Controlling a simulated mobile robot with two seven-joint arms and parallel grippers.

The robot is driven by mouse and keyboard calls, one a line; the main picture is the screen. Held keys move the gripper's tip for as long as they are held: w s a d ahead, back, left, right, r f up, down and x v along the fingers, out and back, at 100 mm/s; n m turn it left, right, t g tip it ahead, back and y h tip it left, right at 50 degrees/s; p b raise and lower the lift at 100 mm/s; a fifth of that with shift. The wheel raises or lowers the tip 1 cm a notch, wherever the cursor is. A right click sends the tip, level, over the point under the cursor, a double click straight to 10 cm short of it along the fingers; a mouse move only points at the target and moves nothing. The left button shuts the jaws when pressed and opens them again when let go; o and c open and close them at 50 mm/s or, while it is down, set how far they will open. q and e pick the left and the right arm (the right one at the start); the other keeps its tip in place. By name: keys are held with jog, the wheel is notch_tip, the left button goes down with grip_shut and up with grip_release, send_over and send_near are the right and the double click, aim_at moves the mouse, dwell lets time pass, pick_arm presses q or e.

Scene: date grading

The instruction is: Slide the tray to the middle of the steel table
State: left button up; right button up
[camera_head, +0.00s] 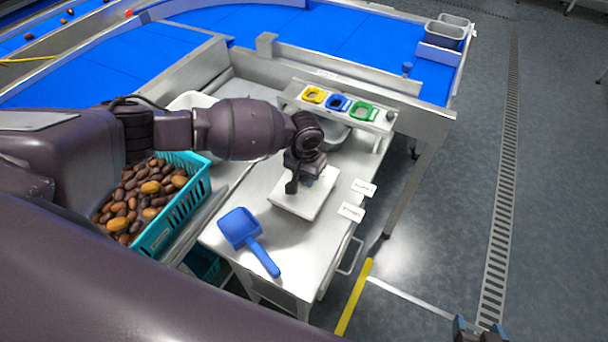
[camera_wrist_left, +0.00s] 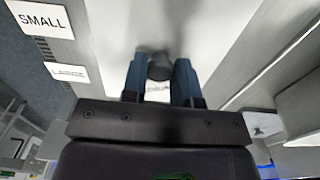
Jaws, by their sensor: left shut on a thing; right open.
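The white rectangular tray (camera_head: 293,206) lies on the steel table (camera_head: 330,195), near the table's right edge, below the row of coloured frames. My left gripper (camera_head: 292,186) is over the tray, pointing down. In the left wrist view my left gripper (camera_wrist_left: 160,80) is shut on a small dark rounded part between its blue fingers, which looks like a grip on the tray. The contact itself is partly hidden. My right gripper (camera_head: 480,330) shows only in part at the bottom right edge, over the floor, open and away from the table.
A blue scoop (camera_head: 240,228) lies on the table's near part. A teal crate (camera_head: 180,215) of dates stands at the left. SMALL (camera_wrist_left: 42,18) and LARGE (camera_wrist_left: 67,72) labels lie by the table's right edge. A steel rack with yellow, blue and green frames (camera_head: 362,110) stands behind.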

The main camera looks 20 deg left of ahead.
jog(key=shift+w+r, duration=0.1)
jog(key=shift+w, duration=0.1)
pick_arm(q)
jog(key=shift+d, duration=0.1)
pick_arm(e)
jog(key=shift+w+r, duration=0.2)
jog(key=shift+r, duration=0.05)
pick_arm(q)
jog(key=shift+d+p, duration=0.2)
jog(key=shift+p, duration=0.2)
pick_arm(e)
jog(key=shift+r, duration=0.25)
jog(key=shift+s, duration=0.15)
jog(key=shift+s+f, duration=0.25)
jog(key=shift+s, duration=0.05)
